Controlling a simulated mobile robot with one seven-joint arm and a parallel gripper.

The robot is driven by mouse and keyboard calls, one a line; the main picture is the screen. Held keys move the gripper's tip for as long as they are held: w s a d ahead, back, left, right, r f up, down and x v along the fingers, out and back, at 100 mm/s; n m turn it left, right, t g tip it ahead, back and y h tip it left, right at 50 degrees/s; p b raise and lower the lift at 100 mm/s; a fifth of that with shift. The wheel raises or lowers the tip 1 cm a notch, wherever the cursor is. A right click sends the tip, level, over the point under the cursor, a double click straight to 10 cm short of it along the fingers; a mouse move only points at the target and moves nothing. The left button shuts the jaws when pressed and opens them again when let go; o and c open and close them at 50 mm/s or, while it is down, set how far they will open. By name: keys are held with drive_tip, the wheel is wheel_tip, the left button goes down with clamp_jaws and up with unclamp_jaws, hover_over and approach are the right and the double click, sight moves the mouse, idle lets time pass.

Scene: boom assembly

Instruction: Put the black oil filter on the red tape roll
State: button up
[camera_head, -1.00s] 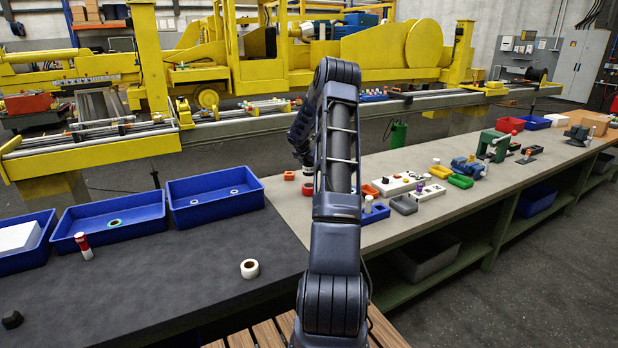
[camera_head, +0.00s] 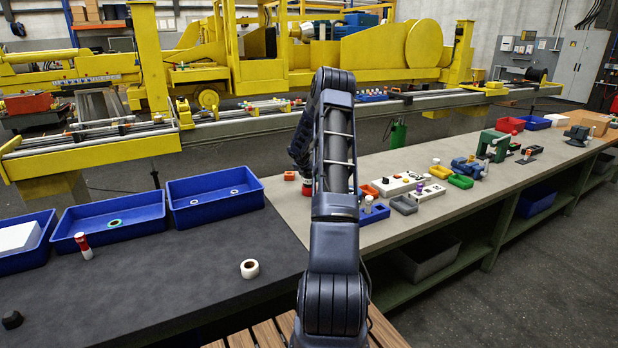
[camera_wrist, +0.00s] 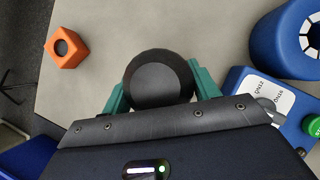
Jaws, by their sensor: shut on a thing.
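The black oil filter (camera_wrist: 158,80) is a dark round shape seen end-on in the wrist view. My gripper (camera_wrist: 160,86) is shut on it, with one green finger on each side. In the head view my own arm hides the gripper and the filter. A red round thing, probably the red tape roll (camera_head: 307,189), shows partly below my wrist on the grey bench. The roll does not show in the wrist view. Whether the filter touches it cannot be told.
An orange block with a hole (camera_wrist: 66,48) lies left of the filter. A blue ring-shaped part (camera_wrist: 288,38) and a blue box with a label (camera_wrist: 262,98) stand close on the right. Bare bench lies between the orange block and the filter.

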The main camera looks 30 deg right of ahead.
drive_tip(key=o, duration=1.2)
drive_tip(key=shift+c, duration=0.2)
drive_tip(key=s+a+r+m, duration=0.3)
drive_tip(key=s+a+r, duration=0.45)
drive_tip(key=r, duration=0.45)
drive_tip(key=s+a+r+m, duration=0.3)
drive_tip(key=s+a+r, duration=0.4)
drive_tip(key=r, duration=0.4)
drive_tip(key=s+a+r+m, duration=0.6)
drive_tip(key=s+a+r, duration=0.1)
drive_tip(key=s+a, duration=0.25)
drive_tip(key=s+a+m+y, duration=0.1)
drive_tip(key=s+a+m, duration=0.3)
drive_tip(key=s, duration=0.6)
drive_tip(key=s+a+m+y, duration=0.2)
drive_tip(key=s+a+m, duration=0.2)
drive_tip(key=s, duration=0.6)
drive_tip(key=s+a+m+t+y, duration=0.1)
drive_tip(key=s+a+m, duration=0.3)
drive_tip(key=s, duration=0.6)
drive_tip(key=shift+s+r+m+y, duration=0.2)
drive_tip(key=shift+s+m+y, duration=0.2)
drive_tip(key=shift+y, duration=0.1)
